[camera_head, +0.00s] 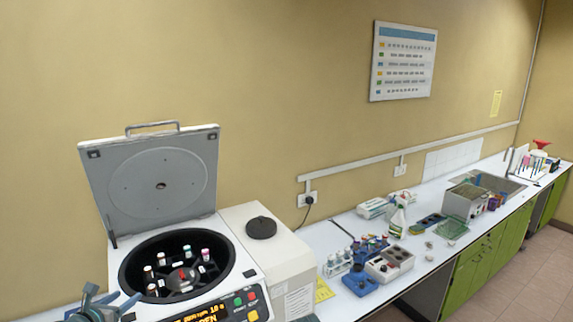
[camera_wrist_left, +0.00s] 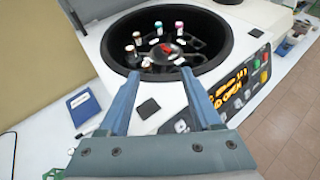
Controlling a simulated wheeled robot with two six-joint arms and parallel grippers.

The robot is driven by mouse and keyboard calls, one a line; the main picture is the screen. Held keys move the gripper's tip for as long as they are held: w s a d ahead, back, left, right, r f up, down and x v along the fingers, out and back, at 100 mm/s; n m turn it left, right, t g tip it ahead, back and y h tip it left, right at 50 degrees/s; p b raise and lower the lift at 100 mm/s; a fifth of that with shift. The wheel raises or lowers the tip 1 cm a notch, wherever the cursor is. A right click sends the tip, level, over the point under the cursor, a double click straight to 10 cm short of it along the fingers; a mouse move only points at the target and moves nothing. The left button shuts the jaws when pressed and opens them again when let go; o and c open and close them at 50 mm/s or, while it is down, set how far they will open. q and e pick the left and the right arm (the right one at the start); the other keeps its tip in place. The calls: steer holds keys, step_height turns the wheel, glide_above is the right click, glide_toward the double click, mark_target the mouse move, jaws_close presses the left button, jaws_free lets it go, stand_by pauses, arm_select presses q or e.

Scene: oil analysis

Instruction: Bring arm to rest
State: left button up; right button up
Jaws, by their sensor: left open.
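My left gripper (camera_head: 110,298) is at the lower left of the head view, in front of the centrifuge (camera_head: 238,284). In the left wrist view its two blue fingers (camera_wrist_left: 161,82) are apart with nothing between them, pointing toward the centrifuge bowl (camera_wrist_left: 112,68). The centrifuge lid (camera_head: 160,182) stands open. Several capped tubes sit in the rotor (camera_head: 182,275), around a red centre piece. The centrifuge's front panel (camera_wrist_left: 240,95) is lit with orange text, partly cut off. My right gripper is not in view.
A white tube rack (camera_head: 337,264), blue trays and a white block device (camera_head: 390,264) stand on the bench right of the centrifuge. A spray bottle (camera_head: 397,222) and a sink (camera_head: 490,182) lie farther back. A blue box (camera_wrist_left: 83,105) sits left in the wrist view.

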arm_select(q)
steer(key=s+d+f+m+g+h+b, duration=0.15)
steer(key=d+f+m+g+b, duration=0.3)
steer(key=d+f+m, duration=0.7)
steer(key=d+f+m+g+h+b, duration=0.25)
steer(key=d+f+m+b, duration=0.4)
steer(key=d, duration=0.75)
steer(key=s+d+f+m+g+y+b, duration=0.6)
steer(key=s+d+f+m, duration=0.6)
steer(key=m, duration=0.9)
step_height(320, 180, down, 3)
steer(key=shift+s+r+g+b, duration=0.1)
steer(key=shift+s+g+b, duration=0.3)
steer(key=shift+s+b, duration=0.65)
